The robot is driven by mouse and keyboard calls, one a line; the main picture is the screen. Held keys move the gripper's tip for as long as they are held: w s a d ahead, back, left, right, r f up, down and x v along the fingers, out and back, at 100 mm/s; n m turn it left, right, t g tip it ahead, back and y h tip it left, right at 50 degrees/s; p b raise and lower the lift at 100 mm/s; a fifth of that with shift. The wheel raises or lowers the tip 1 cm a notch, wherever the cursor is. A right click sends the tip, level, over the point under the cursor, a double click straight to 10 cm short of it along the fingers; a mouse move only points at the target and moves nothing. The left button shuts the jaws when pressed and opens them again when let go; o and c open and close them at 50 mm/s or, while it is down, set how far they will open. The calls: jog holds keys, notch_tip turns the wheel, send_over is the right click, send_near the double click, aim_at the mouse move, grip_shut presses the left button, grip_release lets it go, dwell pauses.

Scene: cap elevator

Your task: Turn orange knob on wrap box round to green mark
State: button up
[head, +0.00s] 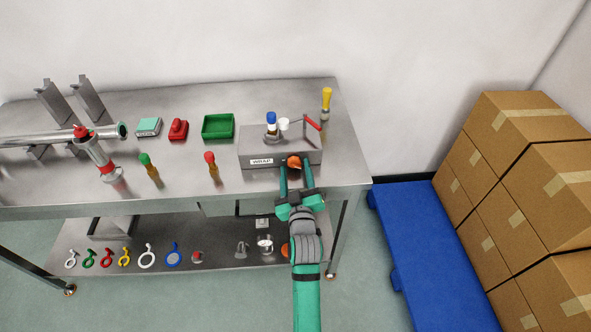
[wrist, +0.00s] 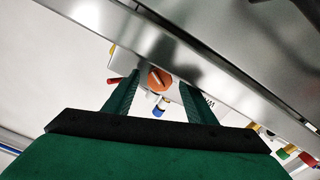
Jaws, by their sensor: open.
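The grey wrap box (head: 256,157), with a white WRAP label, stands near the right end of the bench. Its orange knob (head: 294,161) is on the front face, right of the label, partly covered by my gripper (head: 295,172). My gripper is open, one finger on each side of the knob. In the wrist view the orange knob (wrist: 160,80) shows between the two fingers, with a pale slanted bar across its face. I cannot tell whether the fingers touch it. No green mark can be made out in either view.
On the box are a blue-topped item (head: 271,119), a white cap (head: 283,124) and a red-handled lever (head: 312,124). A yellow-handled tool (head: 326,98) stands behind right. A green tray (head: 218,127) lies left. The bench's front edge (head: 345,186) runs below my gripper.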

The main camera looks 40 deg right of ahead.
jog(key=shift+w+d, duration=0.2)
jog(key=shift+w, duration=0.1)
jog(key=c, duration=1.1)
jog(key=shift+o, duration=0.2)
jog(key=m, duration=0.9)
